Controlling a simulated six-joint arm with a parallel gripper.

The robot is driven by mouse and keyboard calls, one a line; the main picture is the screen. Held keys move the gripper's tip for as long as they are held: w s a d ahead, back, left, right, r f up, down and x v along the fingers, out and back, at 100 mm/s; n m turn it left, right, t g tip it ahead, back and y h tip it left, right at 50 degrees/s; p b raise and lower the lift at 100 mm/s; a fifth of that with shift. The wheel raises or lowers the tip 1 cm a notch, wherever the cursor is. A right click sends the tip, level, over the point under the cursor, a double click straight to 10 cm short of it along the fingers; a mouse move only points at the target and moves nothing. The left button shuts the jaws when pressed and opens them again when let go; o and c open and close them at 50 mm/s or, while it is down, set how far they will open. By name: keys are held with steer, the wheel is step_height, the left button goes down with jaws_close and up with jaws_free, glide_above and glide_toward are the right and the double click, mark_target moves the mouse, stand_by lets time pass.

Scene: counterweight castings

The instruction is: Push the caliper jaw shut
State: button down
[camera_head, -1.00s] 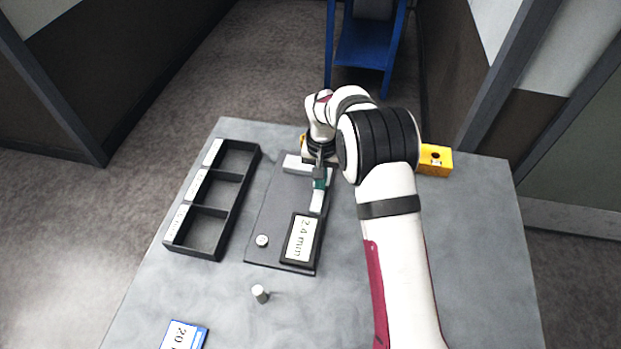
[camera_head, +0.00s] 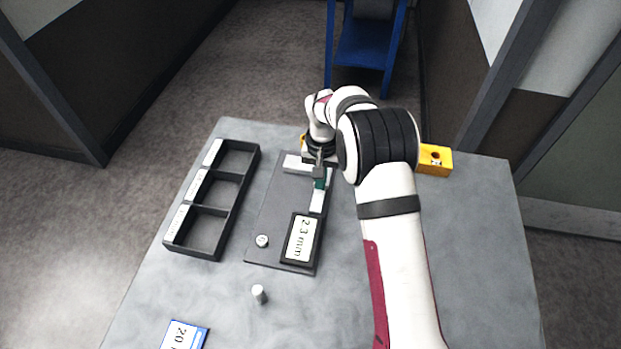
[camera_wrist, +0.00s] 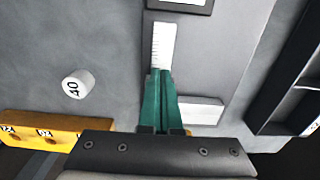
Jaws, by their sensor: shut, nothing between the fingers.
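The caliper is a dark grey plate (camera_head: 272,205) with a pale scale strip (camera_head: 316,203) and a display (camera_head: 300,239) that reads 2.3 mm. A white bar (camera_head: 293,164) crosses its far end; this shows in the wrist view (camera_wrist: 202,112) to the right of my fingers. My gripper (camera_head: 321,184) has green fingers that lie together, with nothing between them. In the wrist view my gripper (camera_wrist: 160,73) reaches over the plate, its tips at the end of the scale strip (camera_wrist: 163,45). The fingers and hand cover the sliding jaw, so I cannot tell its gap or any contact.
A black three-compartment tray (camera_head: 217,210) stands left of the plate. A yellow block (camera_head: 435,160) with holes is at the back. A white cylinder marked 40 (camera_wrist: 77,83) stands beside the plate. A small cylinder (camera_head: 259,294) and a blue-edged card (camera_head: 185,336) are in front.

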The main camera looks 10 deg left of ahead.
step_height(320, 180, up, 7)
stand_by(0.6)
